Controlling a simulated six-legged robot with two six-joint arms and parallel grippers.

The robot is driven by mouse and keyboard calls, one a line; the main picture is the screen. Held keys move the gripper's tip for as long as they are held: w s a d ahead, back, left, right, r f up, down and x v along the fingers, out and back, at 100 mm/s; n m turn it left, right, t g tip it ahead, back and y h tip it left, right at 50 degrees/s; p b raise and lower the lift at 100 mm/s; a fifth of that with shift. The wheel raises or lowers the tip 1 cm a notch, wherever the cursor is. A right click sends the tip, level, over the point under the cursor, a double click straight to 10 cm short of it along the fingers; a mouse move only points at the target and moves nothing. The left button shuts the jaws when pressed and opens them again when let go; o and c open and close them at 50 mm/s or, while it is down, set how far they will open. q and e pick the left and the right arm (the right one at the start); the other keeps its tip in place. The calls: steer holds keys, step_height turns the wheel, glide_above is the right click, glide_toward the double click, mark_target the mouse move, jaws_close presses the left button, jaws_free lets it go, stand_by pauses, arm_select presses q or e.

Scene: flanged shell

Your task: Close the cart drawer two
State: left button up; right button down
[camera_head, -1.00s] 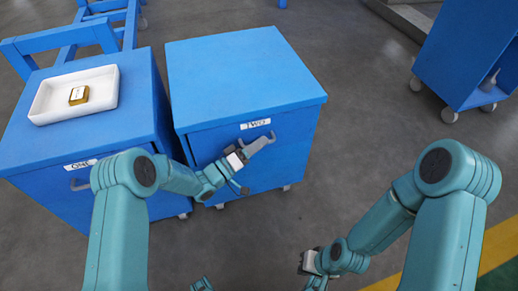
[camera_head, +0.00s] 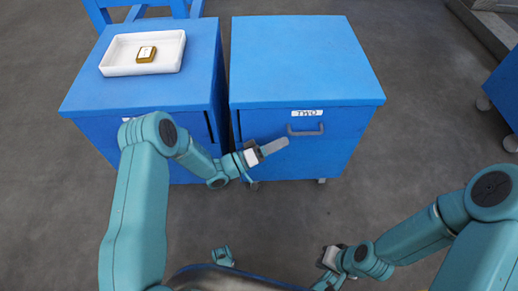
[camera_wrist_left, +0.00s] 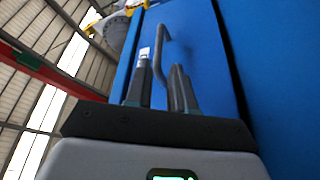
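Cart two (camera_head: 300,65) is a blue cabinet with a flat top. Its blue drawer front (camera_head: 345,135) carries a white "TWO" label (camera_head: 307,113) and a grey bar handle (camera_head: 306,131). I cannot tell whether the drawer stands slightly out. My left gripper (camera_head: 274,147) is in front of the drawer, just left of and below the handle. In the left wrist view, its two fingers (camera_wrist_left: 160,88) are apart, with the handle (camera_wrist_left: 161,40) showing between and beyond them; contact is unclear. My right gripper (camera_head: 331,272) is low at the front, away from the cart; its fingers are unclear.
Another blue cart (camera_head: 85,100) stands close on the left, with a white tray (camera_head: 115,68) holding a small gold-coloured item (camera_head: 147,54). A blue frame (camera_head: 98,12) stands behind it. A blue unit (camera_head: 505,85) is at the right edge. Grey floor in front is clear.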

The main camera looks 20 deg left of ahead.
arm_select(q)
steer(key=v, duration=0.7)
steer(key=shift+s+a+p, duration=0.2)
steer(key=shift+s+p, duration=0.05)
steer(key=shift+p, duration=0.2)
steer(key=shift+f, duration=0.1)
steer(key=d+r, duration=0.4)
steer(key=d, duration=0.1)
steer(key=s+f+n+g+y, duration=0.3)
steer(key=f+y, duration=0.5)
steer(key=s+a+f+g+y, duration=0.1)
steer(key=s+f+g, duration=0.2)
steer(key=s, duration=0.3)
steer(key=s+a+f+m+g+y, duration=0.1)
steer(key=s+f+g+y, duration=0.15)
steer(key=s, duration=0.45)
steer(key=s+a+f+g+y, duration=0.1)
steer(key=s+a+f+g, duration=0.15)
steer(key=s, duration=0.35)
step_height(320, 180, up, 29)
steer(key=d+m+p, duration=0.1)
steer(key=p, duration=2.7)
steer(key=shift+s+f+g, duration=0.15)
steer(key=shift+s+g, duration=0.2)
steer(key=shift+g, duration=0.05)
